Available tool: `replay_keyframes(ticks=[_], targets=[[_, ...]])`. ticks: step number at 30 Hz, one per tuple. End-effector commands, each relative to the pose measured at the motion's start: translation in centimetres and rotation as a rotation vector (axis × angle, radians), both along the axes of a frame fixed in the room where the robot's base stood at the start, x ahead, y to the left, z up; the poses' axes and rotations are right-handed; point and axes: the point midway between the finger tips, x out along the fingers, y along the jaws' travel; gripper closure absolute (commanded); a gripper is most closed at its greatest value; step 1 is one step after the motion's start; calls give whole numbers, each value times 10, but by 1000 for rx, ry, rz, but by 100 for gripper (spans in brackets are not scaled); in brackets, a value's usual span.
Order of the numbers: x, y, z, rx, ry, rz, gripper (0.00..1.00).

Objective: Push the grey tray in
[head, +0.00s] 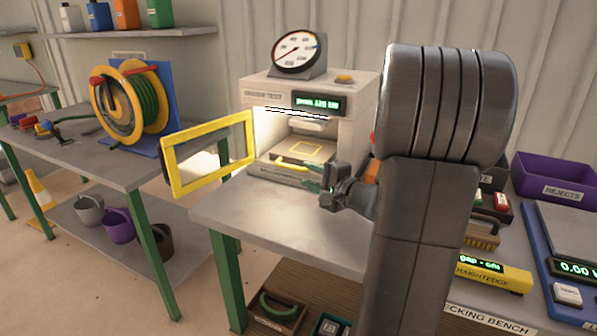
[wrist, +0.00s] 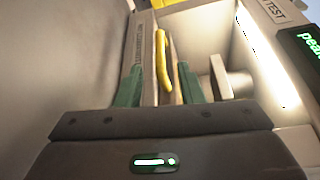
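The press (head: 357,112) stands on the bench with its lit chamber open. The grey tray (head: 325,154) lies low in the chamber mouth, with a yellow square outline on top and a yellow handle (head: 290,162) at its front; it seems to stick out somewhat. My gripper (head: 314,178) is at the tray's front right. In the wrist view, its green fingers (wrist: 160,88) are apart, with the yellow handle (wrist: 162,62) between and beyond them. I cannot tell whether they touch the tray. The yellow-framed door (head: 209,152) is swung open to the left.
A dial gauge (head: 299,52) and a yellow button (head: 344,77) are on top of the press. The bench top (head: 280,212) before it is clear. A purple rejects bin (head: 560,177) and a yellow straightedge (head: 492,272) are at the right. A hose reel (head: 130,100) stands at the left.

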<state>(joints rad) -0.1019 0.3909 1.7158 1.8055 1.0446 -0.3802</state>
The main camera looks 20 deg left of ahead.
Motion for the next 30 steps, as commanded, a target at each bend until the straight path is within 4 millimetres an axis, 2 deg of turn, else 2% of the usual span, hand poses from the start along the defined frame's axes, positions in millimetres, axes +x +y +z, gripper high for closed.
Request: replay_keyframes(ticks=[1,3,10,15,23,24,29,30], targets=[[-5,-13,1,0,0,-5,66],[-12,-26,3,1,-1,-5,66],[-27,-56,5,-1,-1,-3,66],[-32,-65,6,0,0,-1,66],[-33,-66,6,0,1,0,66],[-33,-66,6,0,1,0,68],[-33,-65,6,-1,1,-1,99],[-33,-65,6,-1,3,-1,100]])
